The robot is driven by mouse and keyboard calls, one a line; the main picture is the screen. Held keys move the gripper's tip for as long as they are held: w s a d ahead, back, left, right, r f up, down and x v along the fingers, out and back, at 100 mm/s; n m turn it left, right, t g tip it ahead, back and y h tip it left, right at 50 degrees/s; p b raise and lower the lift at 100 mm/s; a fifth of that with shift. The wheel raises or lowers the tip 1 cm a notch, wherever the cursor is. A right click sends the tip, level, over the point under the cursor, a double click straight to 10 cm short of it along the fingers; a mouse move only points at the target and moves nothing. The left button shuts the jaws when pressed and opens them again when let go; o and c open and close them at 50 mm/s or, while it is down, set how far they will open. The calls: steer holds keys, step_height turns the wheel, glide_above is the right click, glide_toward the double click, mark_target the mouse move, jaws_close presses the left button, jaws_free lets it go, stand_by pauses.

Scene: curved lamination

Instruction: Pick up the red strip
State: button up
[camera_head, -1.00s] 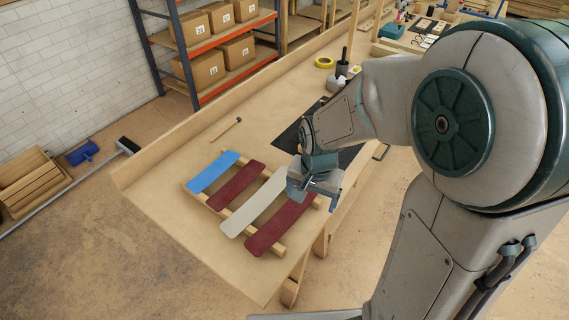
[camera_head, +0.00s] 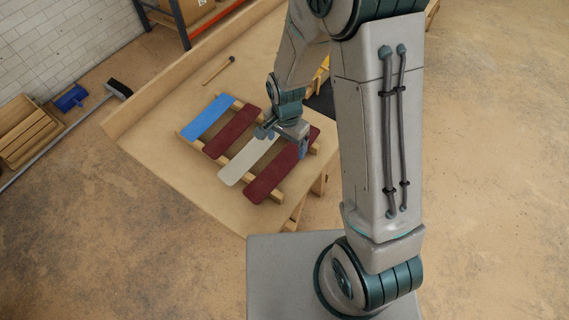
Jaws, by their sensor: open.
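Two dark red strips lie across a light wooden rack on the workbench. One red strip (camera_head: 232,131) is second from the left, between a blue strip (camera_head: 207,117) and a white strip (camera_head: 245,163). The other red strip (camera_head: 268,178) is at the right end, beyond the white one. My gripper (camera_head: 283,141) is open, with its fingers pointing down over the upper ends of the white strip and the right red strip. It hides part of both. I cannot tell its exact height or whether it touches a strip.
The wooden rack rails (camera_head: 279,198) raise the strips off the workbench (camera_head: 165,155). A hammer (camera_head: 218,70) lies behind the strips. The bench has a raised edge (camera_head: 150,93) along its far-left side. Bare bench lies left and in front of the rack.

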mark_target(285, 161)
steer(key=shift+a+f+b, duration=0.1)
steer(key=shift+f+b, duration=1.65)
steer(key=shift+f, duration=1.9)
steer(key=shift+f+b, duration=0.25)
steer(key=shift+b, duration=0.15)
steer(key=c, duration=1.1)
